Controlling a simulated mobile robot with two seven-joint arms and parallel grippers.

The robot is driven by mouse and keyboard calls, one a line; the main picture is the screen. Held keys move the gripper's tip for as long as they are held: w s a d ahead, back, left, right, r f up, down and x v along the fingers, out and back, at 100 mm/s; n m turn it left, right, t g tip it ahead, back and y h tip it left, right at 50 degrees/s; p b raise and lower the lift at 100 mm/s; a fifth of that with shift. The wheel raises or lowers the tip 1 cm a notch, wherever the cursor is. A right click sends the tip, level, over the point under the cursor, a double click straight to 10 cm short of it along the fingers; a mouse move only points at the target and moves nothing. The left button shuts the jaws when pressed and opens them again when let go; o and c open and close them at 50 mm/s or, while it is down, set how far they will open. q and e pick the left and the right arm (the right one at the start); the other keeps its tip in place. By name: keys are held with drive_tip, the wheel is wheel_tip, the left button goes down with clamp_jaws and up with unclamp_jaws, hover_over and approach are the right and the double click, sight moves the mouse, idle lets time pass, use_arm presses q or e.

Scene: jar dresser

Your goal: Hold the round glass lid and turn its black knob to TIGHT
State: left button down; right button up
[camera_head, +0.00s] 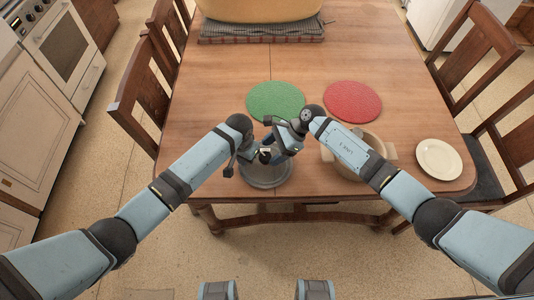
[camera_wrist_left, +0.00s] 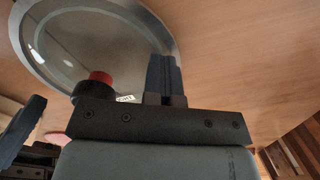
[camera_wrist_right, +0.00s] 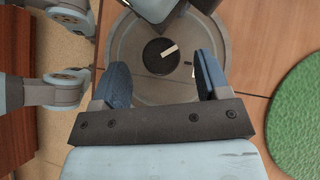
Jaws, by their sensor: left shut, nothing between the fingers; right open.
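The round glass lid (camera_head: 266,178) lies near the table's front edge, partly hidden by my grippers in the head view. It also shows in the left wrist view (camera_wrist_left: 60,30) and the right wrist view (camera_wrist_right: 222,40). Its black knob (camera_wrist_right: 158,54) has a white pointer slanting to the upper right; a small pale mark sits right of it. My right gripper (camera_wrist_right: 162,62) is open, its fingers appearing on either side of the knob; contact cannot be told. My left gripper (camera_wrist_left: 163,58) is shut and empty at the lid's rim. A red patch (camera_wrist_left: 100,76) shows near a small white label.
A cream plate (camera_head: 438,158) is farther right. A green mat (camera_head: 275,100) and a red mat (camera_head: 352,100) lie behind. Chairs flank the wooden table (camera_head: 300,65), whose middle is clear.

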sight(265, 158)
use_arm(q)
drive_tip(key=shift+s+f, duration=0.1)
drive_tip(key=shift+f, duration=0.05)
use_arm(e)
drive_tip(key=shift+x, duration=1.35)
drive_tip(key=c, duration=0.9)
drive_tip(key=shift+d+m, duration=0.1)
drive_tip(key=shift+m, duration=0.2)
drive_tip(key=shift+m+t, duration=0.8)
drive_tip(key=shift+s+m+t, duration=0.15)
drive_tip(key=shift+m+t, duration=1.35)
drive_tip(key=shift+m, duration=0.4)
